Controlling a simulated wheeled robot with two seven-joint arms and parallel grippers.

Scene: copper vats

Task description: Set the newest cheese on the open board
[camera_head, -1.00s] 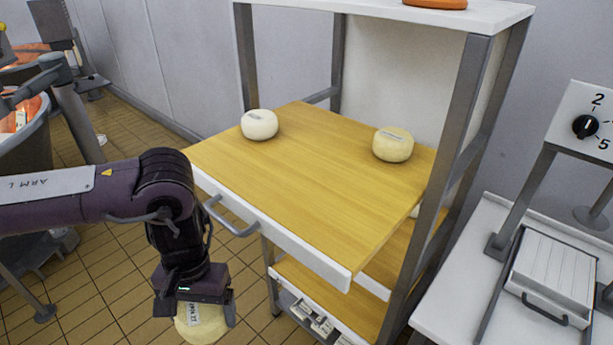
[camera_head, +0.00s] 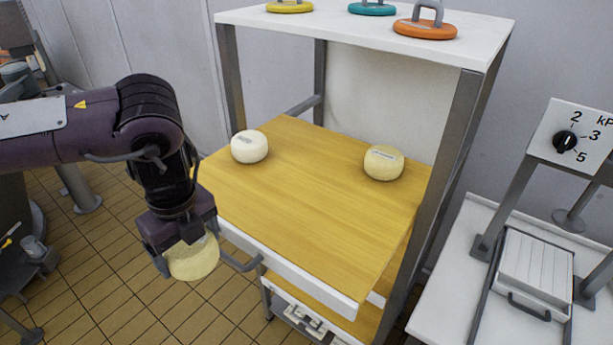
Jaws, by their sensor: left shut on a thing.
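My left gripper (camera_head: 178,243) is shut on a pale yellow cheese (camera_head: 193,259), held in the air left of the pulled-out wooden board (camera_head: 300,215). The gripper hides part of this cheese. The board sits in a rack, with a white front edge and a grey handle. A whiter cheese (camera_head: 249,146) with a label stands at the board's back left. A yellower labelled cheese (camera_head: 383,162) stands at its back right. The middle and front of the board are bare. My right gripper is not in view.
The rack's top shelf (camera_head: 350,30) carries yellow (camera_head: 290,6), teal (camera_head: 372,8) and orange (camera_head: 427,28) handled weights. A grey rack post (camera_head: 455,160) stands on the right. A press with a dial (camera_head: 566,141) stands farther right. A lower board lies beneath.

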